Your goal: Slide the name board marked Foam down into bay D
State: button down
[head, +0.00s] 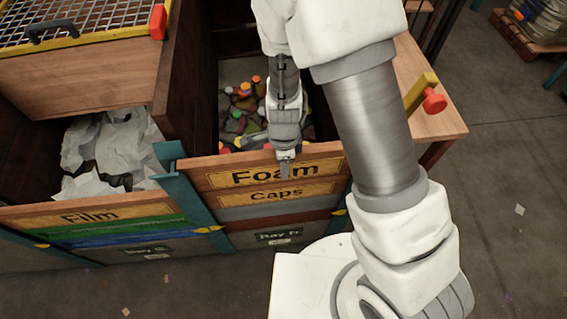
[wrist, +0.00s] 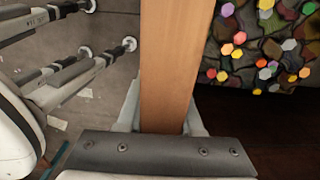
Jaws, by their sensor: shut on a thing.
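The Foam name board (head: 222,179) is a wooden board with a yellow label, at the front of the right-hand bay. It lies directly above the Caps board (head: 240,198); I cannot tell if their edges touch. My gripper (head: 285,165) is shut on its top edge near the middle. In the wrist view the board (wrist: 170,60) runs between the two fingers (wrist: 163,115). The bay's tag (head: 278,237) starts with "Bay", but its letter is hard to read. A teal post (head: 190,190) stands at the board's left end; the right end is partly behind my arm.
The left bay, with the Film board (head: 95,216), holds white sheets (head: 105,150). Open floor lies farther right.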

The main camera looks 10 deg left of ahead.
jog(key=shift+f, duration=0.2)
jog(key=shift+c, duration=2.4)
grip_release()
notch_tip(320, 180, up, 17)
jog(key=p, duration=0.5)
jog(key=shift+r, duration=0.3)
